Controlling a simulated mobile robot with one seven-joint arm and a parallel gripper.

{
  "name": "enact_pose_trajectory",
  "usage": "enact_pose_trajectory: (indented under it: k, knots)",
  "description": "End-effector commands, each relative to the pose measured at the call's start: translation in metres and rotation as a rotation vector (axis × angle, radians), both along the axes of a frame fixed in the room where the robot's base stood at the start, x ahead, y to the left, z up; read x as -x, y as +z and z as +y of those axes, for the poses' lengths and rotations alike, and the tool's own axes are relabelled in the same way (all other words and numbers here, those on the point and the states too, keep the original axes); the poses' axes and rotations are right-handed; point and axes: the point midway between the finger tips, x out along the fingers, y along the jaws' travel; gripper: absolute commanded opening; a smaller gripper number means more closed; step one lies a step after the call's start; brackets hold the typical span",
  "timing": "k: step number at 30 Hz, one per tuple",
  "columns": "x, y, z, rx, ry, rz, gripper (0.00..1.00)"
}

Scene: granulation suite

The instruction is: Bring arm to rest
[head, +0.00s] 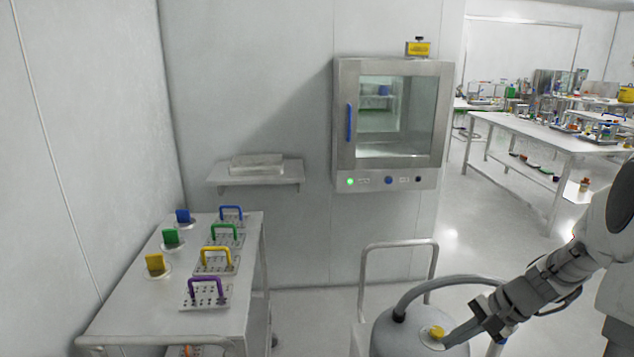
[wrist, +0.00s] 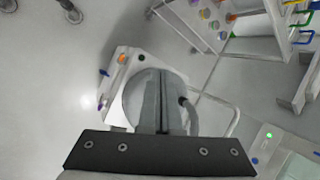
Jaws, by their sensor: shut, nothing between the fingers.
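My gripper (head: 450,340) is at the lower right of the head view, at the end of my arm, which reaches in from the right edge. Its fingers point down and left, in front of a grey round vessel (head: 385,338) with a yellow knob (head: 437,331). In the wrist view, my gripper's two fingers (wrist: 160,80) lie side by side, shut and empty, in front of the round vessel (wrist: 133,97). I cannot tell how far the fingertips are from the vessel.
The vessel has a hose (head: 440,283) and a rail handle (head: 400,243) beside it. A side table (head: 130,318) at left holds plates with coloured handles. A glass-door cabinet (head: 343,125) and a shelf (head: 225,180) are on the wall. Benches (head: 530,130) stand at the back right beyond open floor.

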Motion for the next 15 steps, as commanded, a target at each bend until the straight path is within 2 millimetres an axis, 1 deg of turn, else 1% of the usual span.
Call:
enact_pose_trajectory:
  k: [1, 3, 8, 9, 15]
  knots:
    - [0.002, 0.023, 0.013, 0.052, 0.068, -0.017, 0.00]
    - [0.009, 0.045, 0.027, 0.121, 0.156, -0.033, 0.00]
    - [0.027, 0.095, 0.056, 0.278, 0.348, -0.082, 0.00]
    - [0.032, 0.107, 0.063, 0.317, 0.393, -0.096, 0.00]
    - [0.063, 0.164, 0.090, 0.507, 0.599, -0.177, 0.00]
